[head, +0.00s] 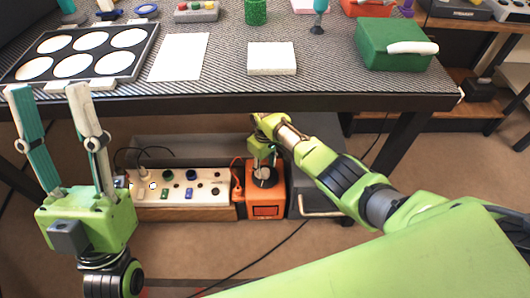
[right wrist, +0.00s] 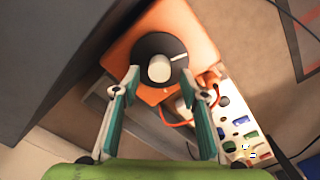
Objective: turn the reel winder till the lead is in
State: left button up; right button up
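The reel winder looks to be the orange box (head: 265,212) under the bench, with a black dial and a pale centre knob. In the right wrist view the dial (right wrist: 178,45) has a white mark toward the right, and the pale knob (right wrist: 159,69) stands at its middle. My right gripper (right wrist: 160,74) is open, its fingertips at either side of the knob with gaps showing; contact cannot be told. In the head view my right gripper (head: 263,160) is above the box. An orange lead (right wrist: 176,123) runs beside the box. My left gripper (head: 48,90) is open and empty, fingers pointing up.
A white panel (head: 225,177) with several knobs and sockets stands left of the box. A grey case (head: 304,205) stands to its right. The bench edge (head: 220,104) is above. A black cable (head: 262,252) lies across the floor. On the bench are a green case (head: 385,48) and a white block (head: 272,58).

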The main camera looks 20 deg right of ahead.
aim_at(265, 171)
notch_tip(265, 171, up, 9)
dwell(0.3)
jog(key=shift+f, duration=0.1)
dwell(0.4)
